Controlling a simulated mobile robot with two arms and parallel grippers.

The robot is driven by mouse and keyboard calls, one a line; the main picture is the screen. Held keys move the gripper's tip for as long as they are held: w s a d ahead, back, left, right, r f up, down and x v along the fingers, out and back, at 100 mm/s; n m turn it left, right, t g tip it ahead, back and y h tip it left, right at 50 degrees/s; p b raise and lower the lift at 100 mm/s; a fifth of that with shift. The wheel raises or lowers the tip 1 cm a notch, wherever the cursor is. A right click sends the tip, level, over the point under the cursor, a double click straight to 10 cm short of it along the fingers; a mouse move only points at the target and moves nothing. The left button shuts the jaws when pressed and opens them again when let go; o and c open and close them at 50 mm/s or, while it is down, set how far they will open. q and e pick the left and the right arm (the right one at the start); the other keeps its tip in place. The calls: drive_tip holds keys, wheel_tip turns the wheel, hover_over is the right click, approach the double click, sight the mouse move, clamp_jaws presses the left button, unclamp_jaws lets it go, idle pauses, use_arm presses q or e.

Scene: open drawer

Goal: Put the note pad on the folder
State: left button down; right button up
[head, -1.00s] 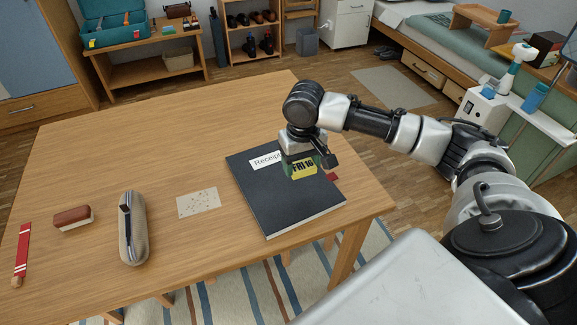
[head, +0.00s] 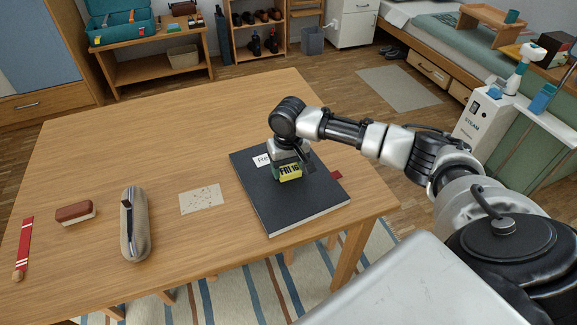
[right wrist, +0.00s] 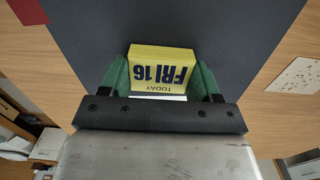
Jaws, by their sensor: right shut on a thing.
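A yellow note pad (head: 290,171) marked "FRI 16" is between the fingers of my right gripper (head: 288,174). In the right wrist view the green fingers press on both sides of the note pad (right wrist: 163,68). The dark folder (head: 290,205) with a white label lies on the right part of the table. The note pad is over the folder's upper part; I cannot tell whether it touches the cover. The gripper hides part of the label. My left gripper is not in view.
The wooden table (head: 110,165) also holds a speckled card (head: 201,199) left of the folder, a grey-brown case (head: 135,225), a brush-like block (head: 76,212) and a red strip (head: 24,245). A small red thing (head: 336,175) shows at the folder's right edge.

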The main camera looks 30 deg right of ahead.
sight(288, 168)
drive_tip(key=o, duration=0.9)
drive_tip(key=shift+f, duration=0.1)
wheel_tip(288, 168, up, 12)
drive_tip(key=p, duration=0.1)
drive_tip(key=shift+r, duration=0.2)
